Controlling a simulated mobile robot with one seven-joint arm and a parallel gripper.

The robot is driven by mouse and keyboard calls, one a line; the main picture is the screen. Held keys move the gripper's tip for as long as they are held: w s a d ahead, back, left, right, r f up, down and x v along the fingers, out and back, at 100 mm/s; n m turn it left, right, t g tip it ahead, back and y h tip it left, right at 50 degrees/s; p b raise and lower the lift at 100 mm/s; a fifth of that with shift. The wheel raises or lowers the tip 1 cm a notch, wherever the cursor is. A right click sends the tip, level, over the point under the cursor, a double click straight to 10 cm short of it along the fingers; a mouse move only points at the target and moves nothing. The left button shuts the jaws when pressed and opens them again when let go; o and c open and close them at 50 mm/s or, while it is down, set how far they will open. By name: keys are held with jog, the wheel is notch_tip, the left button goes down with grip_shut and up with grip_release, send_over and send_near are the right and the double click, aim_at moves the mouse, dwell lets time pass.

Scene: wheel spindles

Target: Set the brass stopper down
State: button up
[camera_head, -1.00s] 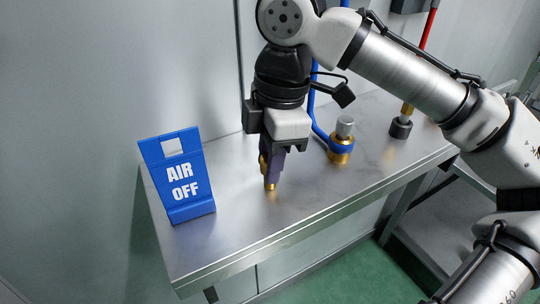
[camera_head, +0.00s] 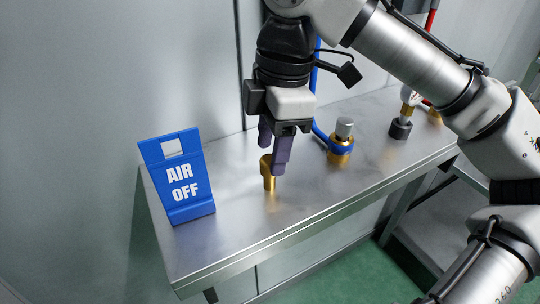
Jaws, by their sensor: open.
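The brass stopper (camera_head: 268,174) stands upright on the steel bench (camera_head: 235,228), to the right of the blue sign. My gripper (camera_head: 273,158) is open just above and around the stopper's top, with its purple fingers pointing down. One finger is behind and left of the stopper's head, and the other is at its right. The right finger hides part of the stopper's head. I cannot tell whether either finger touches it.
A blue AIR OFF sign (camera_head: 178,178) stands at the bench's left end. A brass fitting with a blue ring (camera_head: 340,146) and a blue hose stands right of my gripper. A black-based fitting (camera_head: 400,129) is farther right. The bench front is clear.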

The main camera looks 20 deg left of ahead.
notch_tip(320, 180, up, 9)
jog(key=p, duration=0.1)
jog(key=shift+w+d, duration=0.35)
jog(key=shift+d, duration=0.1)
